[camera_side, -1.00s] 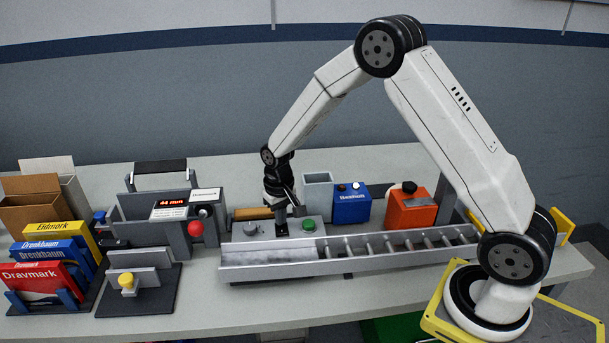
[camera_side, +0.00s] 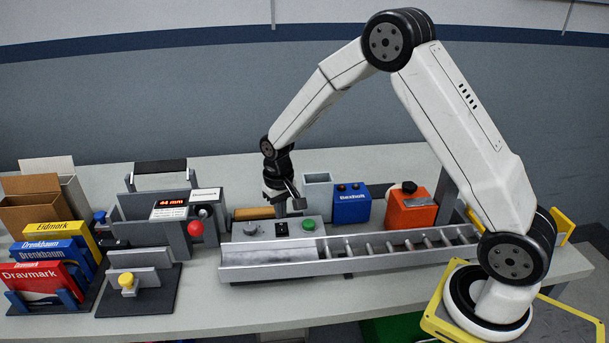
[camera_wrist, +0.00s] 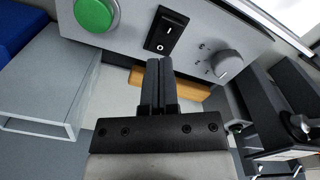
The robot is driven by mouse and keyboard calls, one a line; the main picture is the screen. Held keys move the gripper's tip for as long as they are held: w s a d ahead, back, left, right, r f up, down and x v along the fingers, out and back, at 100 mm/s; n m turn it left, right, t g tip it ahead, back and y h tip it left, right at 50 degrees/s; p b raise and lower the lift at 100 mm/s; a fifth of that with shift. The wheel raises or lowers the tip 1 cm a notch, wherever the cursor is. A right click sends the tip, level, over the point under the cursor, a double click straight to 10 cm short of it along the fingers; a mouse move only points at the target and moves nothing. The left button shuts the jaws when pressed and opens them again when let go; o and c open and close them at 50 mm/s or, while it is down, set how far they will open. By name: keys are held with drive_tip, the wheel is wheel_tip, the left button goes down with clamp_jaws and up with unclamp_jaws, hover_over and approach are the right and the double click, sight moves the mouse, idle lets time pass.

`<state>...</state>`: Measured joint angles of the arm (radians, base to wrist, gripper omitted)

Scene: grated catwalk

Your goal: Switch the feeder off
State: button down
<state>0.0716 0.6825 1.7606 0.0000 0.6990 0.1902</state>
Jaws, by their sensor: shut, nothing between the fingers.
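The feeder's control panel (camera_side: 262,230) carries a black rocker switch (camera_side: 281,229), a green button (camera_side: 309,225) and a grey knob (camera_side: 250,230). In the wrist view the rocker switch (camera_wrist: 167,30) shows marks I and O, with the O end nearer my fingers. I cannot tell which end is pressed in. My gripper (camera_side: 281,213) is shut and empty, just behind and above the panel. In the wrist view its closed fingertips (camera_wrist: 160,62) stand just short of the switch, apparently clear of it. The feeder's metal trough (camera_side: 350,252) runs along the panel's front.
A blue box (camera_side: 351,207) with two dark lamps and an orange box (camera_side: 411,213) stand right of the panel. A grey open container (camera_side: 318,180) stands behind it. Left is a grey unit with a red-knobbed lever (camera_side: 195,229) and a display (camera_side: 170,211) reading 44 mm.

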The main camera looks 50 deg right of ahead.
sight(283, 226)
drive_tip(key=shift+r, duration=2.35)
drive_tip(key=shift+s+a+r, duration=0.1)
drive_tip(key=shift+s+r, duration=0.05)
drive_tip(key=shift+s, duration=0.25)
drive_tip(key=s+a+r+n+t, duration=0.1)
drive_tip(key=s, duration=0.7)
drive_tip(key=s+a+n+t, duration=0.1)
drive_tip(key=s+a+n, duration=0.1)
drive_tip(key=s, duration=0.7)
drive_tip(key=shift+s+r+t, duration=0.2)
drive_tip(key=shift+r+t, duration=0.1)
drive_tip(key=shift+r, duration=0.05)
